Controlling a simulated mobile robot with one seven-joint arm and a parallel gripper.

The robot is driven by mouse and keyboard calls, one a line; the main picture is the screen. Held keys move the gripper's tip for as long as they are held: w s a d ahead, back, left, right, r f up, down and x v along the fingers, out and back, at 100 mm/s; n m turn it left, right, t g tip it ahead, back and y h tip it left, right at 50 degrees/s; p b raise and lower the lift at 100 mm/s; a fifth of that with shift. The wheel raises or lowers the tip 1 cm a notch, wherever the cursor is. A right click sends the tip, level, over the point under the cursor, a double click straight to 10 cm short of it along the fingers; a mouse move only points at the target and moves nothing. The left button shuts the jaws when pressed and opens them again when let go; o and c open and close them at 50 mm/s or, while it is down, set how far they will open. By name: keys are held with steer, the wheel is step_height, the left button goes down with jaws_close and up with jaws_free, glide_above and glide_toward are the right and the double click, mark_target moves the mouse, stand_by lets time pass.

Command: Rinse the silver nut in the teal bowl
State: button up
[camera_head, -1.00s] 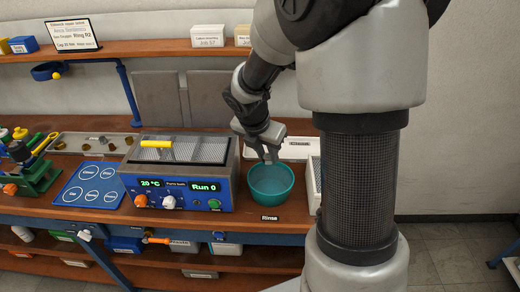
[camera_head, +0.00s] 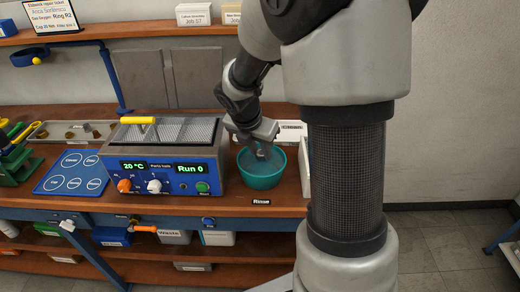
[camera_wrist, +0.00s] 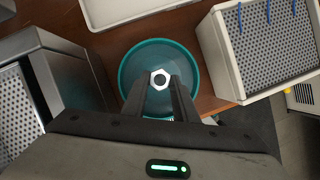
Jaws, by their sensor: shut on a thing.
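The teal bowl (camera_head: 262,172) stands on the wooden bench, right of the blue bath unit, behind a "Rinse" label. My gripper (camera_head: 262,156) points down into the bowl's opening. In the wrist view the gripper (camera_wrist: 163,88) is shut on the silver nut (camera_wrist: 160,79), a hexagon with a dark hole, held between the fingertips over the middle of the bowl (camera_wrist: 128,72). The nut is too small to make out in the head view. I cannot tell whether it touches the liquid or the bowl's bottom.
The blue bath unit (camera_head: 165,180) with a perforated lid and yellow handle stands close left of the bowl. A white rack with a perforated face (camera_wrist: 265,45) is close on the right. A blue mat (camera_head: 72,175) with marked circles lies farther left.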

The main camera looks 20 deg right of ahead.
mark_target(258, 158)
steer(key=shift+f+b, duration=1.55)
steer(key=shift+f, duration=1.25)
steer(key=shift+r+p, duration=0.4)
steer(key=shift+p, duration=0.2)
steer(key=shift+f, duration=0.4)
steer(key=shift+r+p, duration=0.45)
steer(key=shift+f, duration=0.45)
steer(key=shift+r, duration=0.1)
step_height(258, 158, up, 7)
steer(key=p, duration=0.7)
steer(key=shift+r, duration=0.15)
stand_by(0.4)
